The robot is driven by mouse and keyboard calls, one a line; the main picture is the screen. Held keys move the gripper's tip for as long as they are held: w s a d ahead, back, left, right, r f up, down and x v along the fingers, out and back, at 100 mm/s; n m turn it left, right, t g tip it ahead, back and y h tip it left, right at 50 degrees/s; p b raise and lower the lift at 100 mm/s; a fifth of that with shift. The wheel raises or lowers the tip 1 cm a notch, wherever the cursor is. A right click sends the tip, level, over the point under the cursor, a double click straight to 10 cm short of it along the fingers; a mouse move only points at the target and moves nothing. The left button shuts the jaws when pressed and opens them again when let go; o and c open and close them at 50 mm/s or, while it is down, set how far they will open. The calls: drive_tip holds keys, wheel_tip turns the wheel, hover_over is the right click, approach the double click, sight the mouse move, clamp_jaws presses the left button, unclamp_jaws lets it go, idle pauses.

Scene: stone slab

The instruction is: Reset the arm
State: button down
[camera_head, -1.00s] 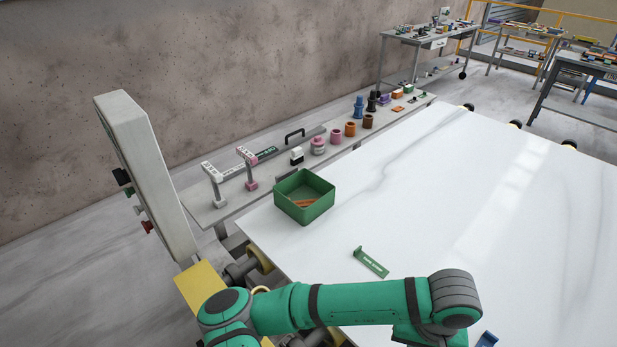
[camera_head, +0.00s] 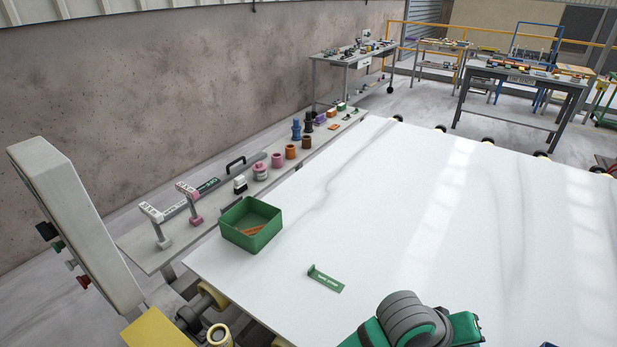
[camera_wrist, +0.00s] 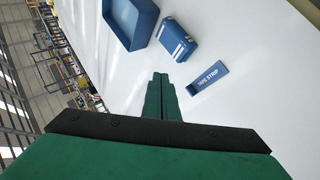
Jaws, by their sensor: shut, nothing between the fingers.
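My arm (camera_head: 410,325) shows at the bottom right of the head view, over the front of the white stone slab (camera_head: 380,210). My gripper is outside that view. In the wrist view my gripper (camera_wrist: 161,76) has its green fingers together, with nothing between them. It points over the slab, apart from the blue things ahead of it.
A green bin (camera_head: 250,224) with an orange item inside and a green bracket (camera_head: 325,279) are on the slab. The wrist view shows a blue bin (camera_wrist: 130,22), a blue case (camera_wrist: 172,40) and a blue tape-strip bracket (camera_wrist: 207,78). The slab's middle is clear.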

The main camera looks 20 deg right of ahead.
drive_tip(key=w+d+r+n+t+h, duration=0.1)
drive_tip(key=w+r+n+t+h, duration=0.4)
drive_tip(key=w+r+t+h, duration=0.15)
drive_tip(key=w+a+f+n+t+y, duration=0.2)
drive_tip(key=a+f+n+t+y, duration=0.15)
drive_tip(key=a, duration=0.35)
drive_tip(key=w+a+f+n+t+y, duration=0.2)
drive_tip(key=a+f+t, duration=0.25)
drive_tip(key=a, duration=0.25)
drive_tip(key=s+a+f+t+y, duration=0.1)
drive_tip(key=s+a+f+y, duration=0.35)
drive_tip(key=a, duration=0.35)
drive_tip(key=s+a+f+t+y, duration=0.1)
drive_tip(key=s+a+f+y, duration=0.3)
drive_tip(key=a, duration=0.5)
drive_tip(key=s+a+m+y, duration=0.2)
drive_tip(key=s+a+m, duration=0.4)
drive_tip(key=s+a, duration=0.5)
drive_tip(key=s+f, duration=0.1)
drive_tip(key=s, duration=0.2)
drive_tip(key=shift+s+a, duration=0.2)
drive_tip(key=shift+a, duration=0.05)
